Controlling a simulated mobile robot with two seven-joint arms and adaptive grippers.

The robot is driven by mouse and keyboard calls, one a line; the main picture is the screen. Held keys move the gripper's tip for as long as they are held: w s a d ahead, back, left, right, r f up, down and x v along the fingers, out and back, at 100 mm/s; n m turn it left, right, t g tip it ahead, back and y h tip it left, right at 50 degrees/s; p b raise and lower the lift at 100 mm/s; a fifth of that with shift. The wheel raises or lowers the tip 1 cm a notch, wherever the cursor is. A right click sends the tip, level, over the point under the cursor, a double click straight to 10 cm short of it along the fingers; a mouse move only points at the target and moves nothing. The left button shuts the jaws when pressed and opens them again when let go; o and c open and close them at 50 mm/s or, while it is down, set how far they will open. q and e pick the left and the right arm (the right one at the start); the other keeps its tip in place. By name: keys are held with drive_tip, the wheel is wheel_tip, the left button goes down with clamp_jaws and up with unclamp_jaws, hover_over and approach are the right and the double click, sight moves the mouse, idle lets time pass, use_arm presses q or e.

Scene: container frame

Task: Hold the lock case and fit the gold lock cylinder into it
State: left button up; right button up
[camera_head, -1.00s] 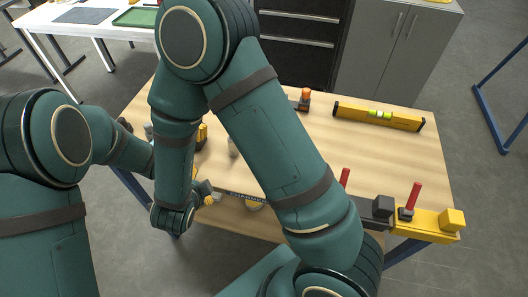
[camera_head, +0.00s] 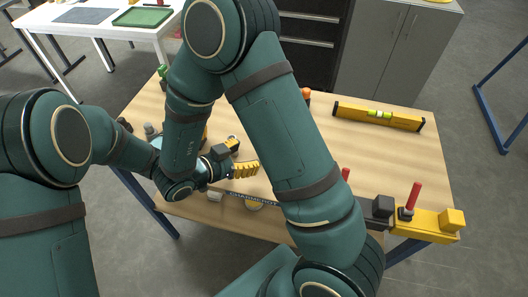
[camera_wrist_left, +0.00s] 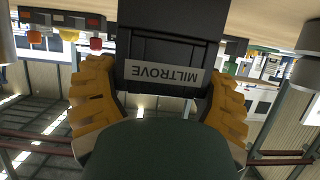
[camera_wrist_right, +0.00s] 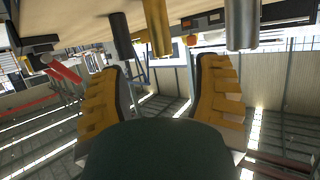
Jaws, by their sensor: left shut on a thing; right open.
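The lock case (camera_wrist_left: 165,65) is a dark box with a "MILTROVE" label in the left wrist view. My left gripper (camera_wrist_left: 160,95) is shut on it, with a yellow finger at each side. In the head view my arms hide most of that gripper and the case. My right gripper (camera_head: 245,170) shows yellow fingers above the front of the table; in its own wrist view (camera_wrist_right: 158,70) it is open and nothing is between the fingers. A gold cylinder (camera_wrist_right: 157,28), apparently the lock cylinder, appears upside down beyond the fingers, apart from them.
A dark cylinder (camera_wrist_right: 121,36) and a silver cylinder (camera_wrist_right: 242,25) flank the gold one. On the wooden table (camera_head: 400,155), a yellow spirit level (camera_head: 360,114) lies at the back right. A red-handled tool (camera_head: 414,196) stands at the front right. The right middle is clear.

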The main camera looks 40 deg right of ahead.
drive_tip(key=shift+d+f, duration=0.3)
drive_tip(key=shift+d, duration=0.25)
drive_tip(key=x, duration=0.6)
drive_tip(key=shift+w+d, duration=0.15)
drive_tip(key=shift+d, duration=0.1)
drive_tip(key=shift+c, duration=0.2)
clamp_jaws()
